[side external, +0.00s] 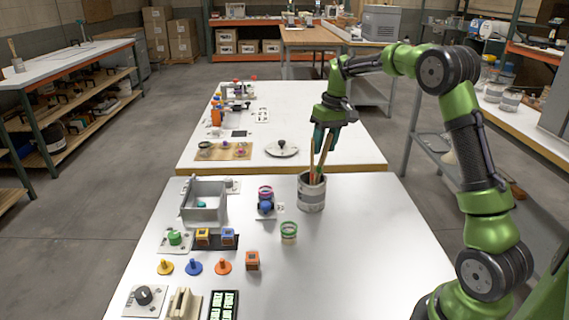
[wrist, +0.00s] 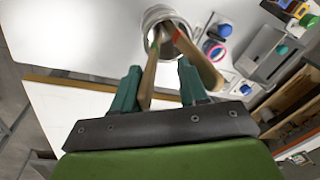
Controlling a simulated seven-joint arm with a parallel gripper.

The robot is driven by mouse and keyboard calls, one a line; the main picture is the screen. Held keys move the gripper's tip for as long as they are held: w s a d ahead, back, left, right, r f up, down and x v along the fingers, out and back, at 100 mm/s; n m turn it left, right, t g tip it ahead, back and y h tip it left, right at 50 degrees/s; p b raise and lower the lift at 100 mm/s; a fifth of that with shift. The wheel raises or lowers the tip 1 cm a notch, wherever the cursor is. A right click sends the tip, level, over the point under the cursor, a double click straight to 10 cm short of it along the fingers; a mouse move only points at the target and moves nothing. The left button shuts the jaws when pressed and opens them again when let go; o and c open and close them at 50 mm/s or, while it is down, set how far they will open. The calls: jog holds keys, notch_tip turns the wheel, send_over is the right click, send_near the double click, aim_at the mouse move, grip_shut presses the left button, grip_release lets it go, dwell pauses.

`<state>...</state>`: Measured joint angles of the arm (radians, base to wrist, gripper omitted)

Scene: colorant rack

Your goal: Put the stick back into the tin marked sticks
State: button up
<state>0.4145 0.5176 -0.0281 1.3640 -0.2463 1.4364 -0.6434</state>
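The grey tin (side external: 311,194) stands upright near the far right edge of the near table; I cannot read its marking. It shows at the top of the wrist view (wrist: 150,17). Two wooden sticks lean with their lower ends in the tin: one stick (wrist: 152,70) rises between my fingers near the left one, the other stick (wrist: 197,60) passes by the right finger. My gripper (wrist: 160,70) points down over the tin with its teal fingers apart, a gap showing between them. In the side view my gripper (side external: 323,142) is at the sticks' upper ends.
A green-rimmed cup (side external: 289,232) stands in front of the tin. A pink and blue item (side external: 266,202) and a grey open bin (side external: 204,204) are to its left. The right side of the near table (side external: 370,250) is clear. A second table (side external: 345,150) lies beyond.

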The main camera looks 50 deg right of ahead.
notch_tip(320, 180, up, 17)
jog(key=s+d, duration=0.1)
jog(key=shift+s+d+f, duration=0.15)
jog(key=shift+s+d, duration=0.25)
dwell(0.4)
jog(key=s+a+f+t, duration=0.3)
jog(key=s+a+f, duration=0.2)
jog(key=s+a, duration=0.5)
jog(key=s+a+f+m+t, duration=0.1)
jog(key=s+a+f+t, duration=0.2)
jog(key=s+a, duration=0.7)
jog(key=a+f, duration=0.1)
jog(key=a, duration=0.2)
jog(key=shift+s+f+y, duration=0.2)
jog(key=shift+f+y, duration=0.2)
